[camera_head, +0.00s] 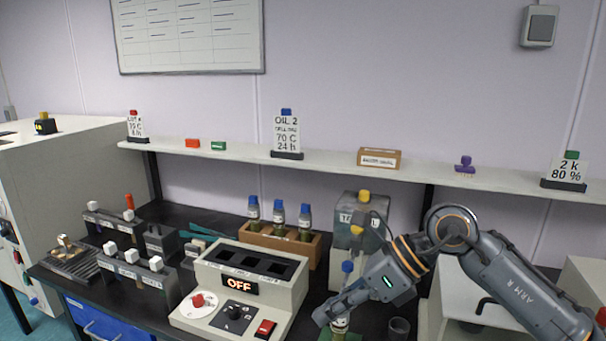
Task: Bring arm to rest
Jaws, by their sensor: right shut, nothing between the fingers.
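My right arm comes in from the right, and its gripper (340,306) hangs low over the dark bench, right of the white device with the OFF display (241,285). The gripper looks shut with nothing in it, its fingers pointing down and left. A small bottle (340,325) shows just below the fingertips, partly hidden by them; I cannot tell whether they touch. My left gripper is not in view.
Blue-capped bottles (278,218) stand in a wooden rack behind the device. A grey container with a yellow knob (350,222) stands behind my right arm. A dark cup (399,328) stands right of the gripper. A shelf (330,165) with signs runs above.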

